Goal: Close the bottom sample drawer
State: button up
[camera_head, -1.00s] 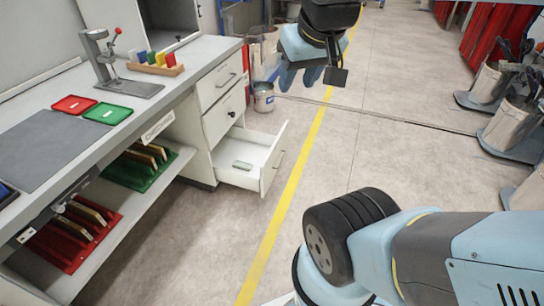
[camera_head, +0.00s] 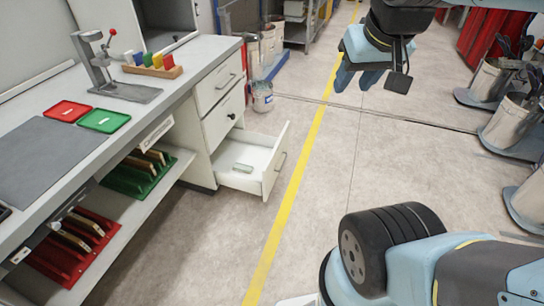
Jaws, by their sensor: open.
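The bottom sample drawer (camera_head: 274,160) is pulled out from the white drawer cabinet under the bench. Its front panel faces right and has a bar handle. A small pale green item (camera_head: 243,168) lies inside it. The two drawers above it, the top one (camera_head: 219,84) and the middle one (camera_head: 224,117), are shut. My gripper (camera_head: 356,80) is open and empty, up in the air over the aisle, to the right of and apart from the open drawer. Its fingers point down.
The bench holds a lever press (camera_head: 100,67), a rack of coloured blocks (camera_head: 153,66), a red tray (camera_head: 69,111) and a green tray (camera_head: 104,119). A paint bucket (camera_head: 262,97) stands on the floor behind the drawer.

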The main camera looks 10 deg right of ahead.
aim_at(267, 155)
jog(key=z, duration=0.1)
jog(key=i, duration=1)
jog(key=u, duration=0.1)
